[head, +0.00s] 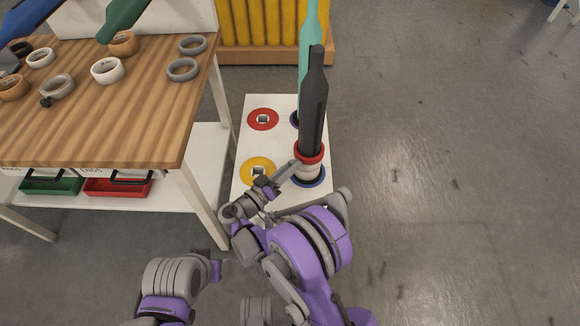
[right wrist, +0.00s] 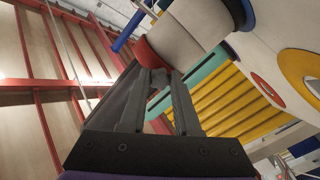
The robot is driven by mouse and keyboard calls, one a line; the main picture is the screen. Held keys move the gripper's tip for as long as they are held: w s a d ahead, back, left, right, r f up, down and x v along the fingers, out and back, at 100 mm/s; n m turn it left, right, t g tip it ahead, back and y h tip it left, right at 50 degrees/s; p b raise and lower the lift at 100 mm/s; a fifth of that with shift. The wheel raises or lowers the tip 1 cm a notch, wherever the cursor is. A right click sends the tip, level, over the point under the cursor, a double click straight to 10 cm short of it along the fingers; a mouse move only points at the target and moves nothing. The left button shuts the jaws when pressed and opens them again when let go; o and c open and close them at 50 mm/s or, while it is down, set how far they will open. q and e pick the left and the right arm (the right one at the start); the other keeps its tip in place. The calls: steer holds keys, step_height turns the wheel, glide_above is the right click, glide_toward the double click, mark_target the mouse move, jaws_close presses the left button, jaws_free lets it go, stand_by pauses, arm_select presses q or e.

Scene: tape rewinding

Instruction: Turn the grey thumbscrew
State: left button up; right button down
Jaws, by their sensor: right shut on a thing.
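My right gripper (head: 297,172) reaches from the left to the white roll (head: 307,171) under a red collar (head: 310,152), from which a tall dark grey bottle-shaped piece (head: 313,105) rises. In the right wrist view my right gripper (right wrist: 163,74) has its fingertips close by the red collar (right wrist: 147,54) and the white roll (right wrist: 184,34). They are shut on a small grey part, seemingly the grey thumbscrew, mostly hidden by the fingers.
The white stand (head: 286,196) carries a red disc (head: 263,119), a yellow disc (head: 257,170) and a blue disc (head: 310,181) under the roll. A teal upright piece (head: 307,40) stands behind. The wooden table (head: 110,135) with several rings is left. Floor at right is clear.

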arm_select(q)
steer(key=shift+r, duration=0.15)
arm_select(e)
steer(key=m, duration=0.5)
stand_by(0.4)
steer(key=c, duration=0.6)
jaws_free()
arm_select(q)
steer(key=shift+s, duration=0.1)
arm_select(e)
steer(key=shift+a, duration=0.1)
